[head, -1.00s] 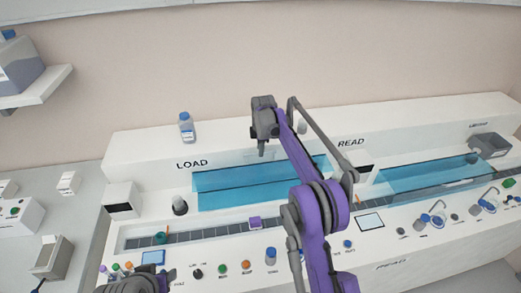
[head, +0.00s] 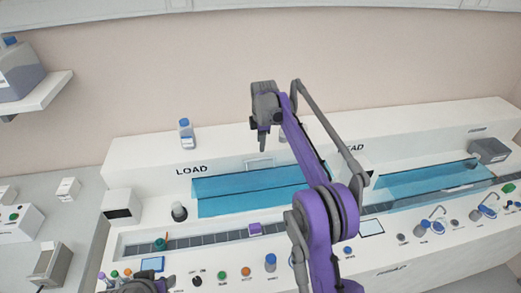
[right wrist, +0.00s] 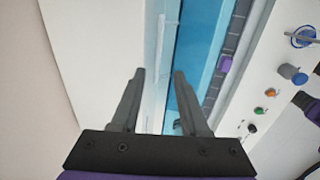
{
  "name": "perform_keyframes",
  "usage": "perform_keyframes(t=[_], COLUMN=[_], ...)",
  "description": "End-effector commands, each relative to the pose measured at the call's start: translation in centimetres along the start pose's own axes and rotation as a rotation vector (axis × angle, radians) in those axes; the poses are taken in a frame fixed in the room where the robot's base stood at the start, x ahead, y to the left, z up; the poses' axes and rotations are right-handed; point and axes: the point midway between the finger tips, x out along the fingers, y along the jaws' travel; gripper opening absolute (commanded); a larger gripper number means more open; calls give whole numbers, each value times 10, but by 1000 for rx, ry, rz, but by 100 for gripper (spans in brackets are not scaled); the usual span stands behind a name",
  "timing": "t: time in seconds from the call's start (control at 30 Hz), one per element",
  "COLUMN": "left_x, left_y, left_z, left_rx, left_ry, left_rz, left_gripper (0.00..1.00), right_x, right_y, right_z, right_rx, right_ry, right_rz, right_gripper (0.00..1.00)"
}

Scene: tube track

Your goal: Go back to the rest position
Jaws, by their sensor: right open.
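My right gripper (head: 263,138) is raised above the back part of the white tube-track machine, near the LOAD lettering, with its fingers pointing down. In the right wrist view its two fingers (right wrist: 155,95) are apart with nothing between them. A part of my left arm (head: 138,285) shows at the bottom left edge of the head view; its fingers cannot be made out. A purple block (head: 254,229) sits on the grey track (head: 210,238) below the right gripper. It also shows in the right wrist view (right wrist: 226,64).
Blue transparent covers (head: 250,191) run behind the track. A blue-capped bottle (head: 186,133) stands on the back ledge. Several knobs and buttons line the front panel, with a small screen (head: 152,264). A grey bin (head: 488,150) stands at the far right. The air above the machine's left is clear.

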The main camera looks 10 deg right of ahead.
Motion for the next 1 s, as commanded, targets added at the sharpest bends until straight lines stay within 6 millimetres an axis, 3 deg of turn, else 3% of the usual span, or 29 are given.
perform_keyframes(t=[0.2, 0.73, 0.87, 1.0], left_x=[0, 0, 0, 0], left_y=[0, 0, 0, 0], left_z=[0, 0, 0, 0], left_rx=[0, 0, 0, 0], left_ry=[0, 0, 0, 0], left_rz=[0, 0, 0, 0], left_gripper=[50, 50, 50, 50], right_x=[-21, -26, -44, -76], right_y=[0, -2, -15, -47], right_z=[0, 0, 3, 7], right_rx=[0, 12, 96, 271], right_ry=[0, 0, 2, 10], right_rz=[0, 3, 22, 61], right_gripper=[45, 45, 45, 45])
